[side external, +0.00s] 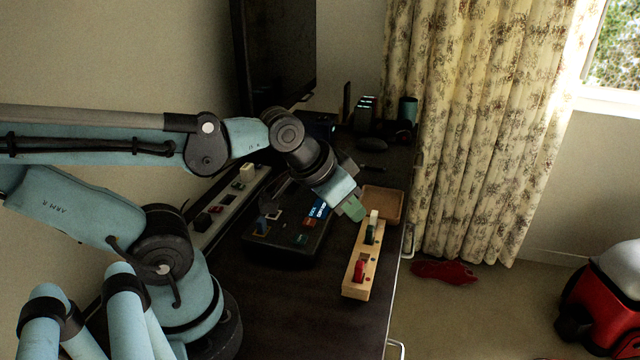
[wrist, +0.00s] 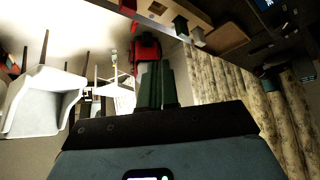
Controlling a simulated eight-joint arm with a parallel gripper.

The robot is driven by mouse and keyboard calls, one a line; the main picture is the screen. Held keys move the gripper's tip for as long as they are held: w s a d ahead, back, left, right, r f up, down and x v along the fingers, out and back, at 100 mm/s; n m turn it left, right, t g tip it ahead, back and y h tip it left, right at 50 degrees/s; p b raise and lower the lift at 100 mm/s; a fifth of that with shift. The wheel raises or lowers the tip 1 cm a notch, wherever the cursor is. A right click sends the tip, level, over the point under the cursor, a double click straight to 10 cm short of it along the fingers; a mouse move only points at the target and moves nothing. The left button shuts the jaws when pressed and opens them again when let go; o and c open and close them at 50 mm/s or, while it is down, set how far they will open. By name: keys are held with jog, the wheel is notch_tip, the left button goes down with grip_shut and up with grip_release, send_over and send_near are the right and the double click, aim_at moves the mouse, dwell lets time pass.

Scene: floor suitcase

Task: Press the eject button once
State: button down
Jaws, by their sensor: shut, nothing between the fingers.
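My gripper (side external: 354,208) has green fingertips, pressed together and empty. It is tilted down over the dark desk, close to the far end of a wooden block and right of a black console (side external: 283,250). The console carries a blue lit panel (side external: 319,209) and several small coloured parts, including a green one (side external: 302,239). I cannot tell which part is the eject button; no label is readable. In the wrist view, the shut green fingers (wrist: 157,84) point away from the desk parts, which lie at the top.
The wooden block (side external: 357,285) bears red, green and white pieces. A wooden tray (side external: 395,207) lies behind it. A pale strip (side external: 215,226) with switches runs along the left. A monitor (side external: 275,50) stands at the back. The near desk (side external: 320,325) is clear.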

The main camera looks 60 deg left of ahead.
jog(key=n, duration=0.2)
notch_tip(320, 180, up, 5)
jog(key=n+g, duration=0.7)
jog(key=n, duration=1.8)
send_over(309, 221)
jog(key=shift+f, duration=0.1)
notch_tip(309, 221, down, 14)
jog(key=shift+r, duration=0.15)
